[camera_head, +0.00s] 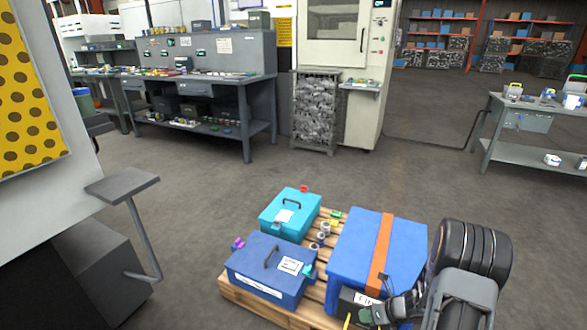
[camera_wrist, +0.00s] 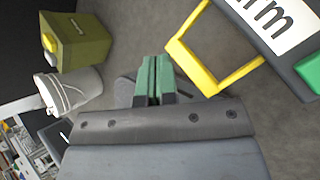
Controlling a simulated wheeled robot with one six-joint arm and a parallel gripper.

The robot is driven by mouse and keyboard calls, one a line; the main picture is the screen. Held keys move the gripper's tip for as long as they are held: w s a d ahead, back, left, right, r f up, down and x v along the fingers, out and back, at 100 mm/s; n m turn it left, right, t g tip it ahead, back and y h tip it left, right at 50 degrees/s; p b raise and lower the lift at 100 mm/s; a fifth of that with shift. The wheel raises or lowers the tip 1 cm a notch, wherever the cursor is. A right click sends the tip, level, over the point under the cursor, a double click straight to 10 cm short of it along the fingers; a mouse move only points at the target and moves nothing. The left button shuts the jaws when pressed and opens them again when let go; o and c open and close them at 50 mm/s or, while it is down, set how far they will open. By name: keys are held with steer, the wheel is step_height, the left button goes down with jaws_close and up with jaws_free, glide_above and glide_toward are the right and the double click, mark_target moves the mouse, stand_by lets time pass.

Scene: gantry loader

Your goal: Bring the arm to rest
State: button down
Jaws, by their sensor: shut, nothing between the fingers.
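My gripper (camera_wrist: 153,75) shows in the wrist view with its two green-padded fingers closed together and nothing between them. In the head view my dark arm reaches in at the lower right, and my gripper (camera_head: 368,315) is low beside the front of a blue box (camera_head: 355,244) with an orange strap. I cannot tell from these views whether it touches anything. In the wrist view a dark case (camera_wrist: 280,35) with a yellow handle (camera_wrist: 205,65) and a white label is close by at the upper right of the fingers.
A wooden pallet (camera_head: 265,317) holds the strapped box, a teal case (camera_head: 290,213) and a blue case (camera_head: 268,270). In the wrist view a white bucket (camera_wrist: 75,90) and an olive box (camera_wrist: 78,40) are at left. Open floor (camera_head: 370,185) lies behind the pallet.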

steer(key=w+d+r+m+t+h+p, duration=0.1)
steer(key=w+r+m+h+p, duration=0.15)
steer(key=r+m+p, duration=0.6)
steer(key=w+d+r+m+t+h+p, duration=0.1)
steer(key=r+m+h, duration=0.25)
steer(key=r, duration=0.95)
steer(key=w+d+r+m+t+h+p, duration=0.1)
steer(key=w+r+m+h+p, duration=0.25)
steer(key=r, duration=0.75)
steer(key=s+a+r+m+g+h+p, duration=0.1)
steer(key=s+a+r+m+p, duration=0.1)
steer(key=s+r+m+p, duration=0.45)
steer(key=s+a+r+m+p, duration=0.2)
steer(key=s+r+m+p, duration=0.1)
steer(key=r+m, duration=0.55)
steer(key=s+a+r+m+g+y+p, duration=0.3)
steer(key=s+a+r+m+p, duration=0.3)
steer(key=s+a+r+m, duration=0.1)
step_height(320, 180, up, 3)
steer(key=s+a, duration=0.1)
steer(key=s, duration=0.1)
steer(key=shift+s+a+m, duration=0.2)
steer(key=shift+s+m, duration=0.15)
steer(key=shift+f, duration=0.1)
